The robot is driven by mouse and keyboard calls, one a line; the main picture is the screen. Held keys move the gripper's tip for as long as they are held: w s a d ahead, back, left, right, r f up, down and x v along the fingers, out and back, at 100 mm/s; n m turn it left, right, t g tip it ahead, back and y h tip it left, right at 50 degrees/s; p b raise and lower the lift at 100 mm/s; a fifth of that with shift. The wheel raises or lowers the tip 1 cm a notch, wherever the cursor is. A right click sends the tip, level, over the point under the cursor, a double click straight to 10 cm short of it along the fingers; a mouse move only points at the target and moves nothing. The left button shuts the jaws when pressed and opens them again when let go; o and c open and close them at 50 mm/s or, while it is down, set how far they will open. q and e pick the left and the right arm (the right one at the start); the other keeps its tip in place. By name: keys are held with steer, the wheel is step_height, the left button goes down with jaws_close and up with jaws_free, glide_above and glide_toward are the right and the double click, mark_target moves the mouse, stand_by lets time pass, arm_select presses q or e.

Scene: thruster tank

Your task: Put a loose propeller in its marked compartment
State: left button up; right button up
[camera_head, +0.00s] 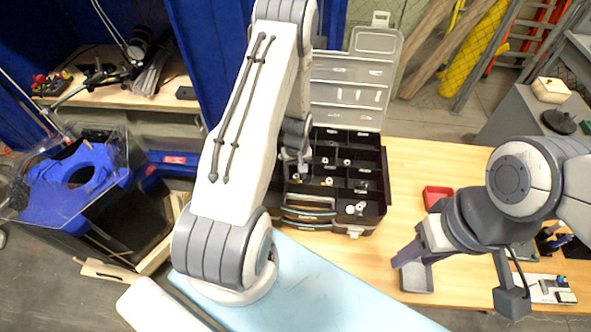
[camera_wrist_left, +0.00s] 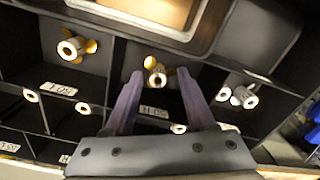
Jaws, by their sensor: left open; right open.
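The black compartment case (camera_head: 330,215) stands on the wooden table with its clear lid (camera_head: 350,92) raised behind it. Small pale propeller hubs show in several compartments. In the left wrist view, an orange-bladed propeller (camera_wrist_left: 155,75) with a pale hub lies between and just beyond my left fingertips, ungripped. Another orange propeller (camera_wrist_left: 72,48) lies to the left, and pale hubs (camera_wrist_left: 240,96) lie to the right. White labels (camera_wrist_left: 153,111) mark compartment walls. My left gripper (camera_wrist_left: 160,72) is open above the case. My right gripper (camera_head: 402,260) is open over a grey bin (camera_head: 417,280).
A red bin (camera_head: 437,196) stands right of the case. Small parts lie on a white board (camera_head: 552,289) at the table's right. The light blue surface (camera_head: 320,295) in front is bare. Compartment walls surround my left fingers closely.

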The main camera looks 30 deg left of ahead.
arm_select(q)
step_height(320, 180, up, 11)
steer(key=b, duration=0.3)
steer(key=s+d+r+m, duration=0.25)
steer(key=d+r, duration=0.25)
steer(key=d, duration=0.3)
steer(key=s+d+r+m, duration=0.1)
steer(key=d+r+m, duration=0.35)
steer(key=d, duration=0.25)
steer(key=s+d+r+m, duration=0.4)
steer(key=s+d+m, duration=0.1)
steer(key=s, duration=0.4)
steer(key=s+d+r+m+h, duration=0.1)
steer(key=s+d+r+m, duration=0.2)
steer(key=s, duration=0.6)
steer(key=shift+d+r+m, duration=0.4)
steer(key=shift+d+m, duration=0.7)
steer(key=shift+d, duration=0.1)
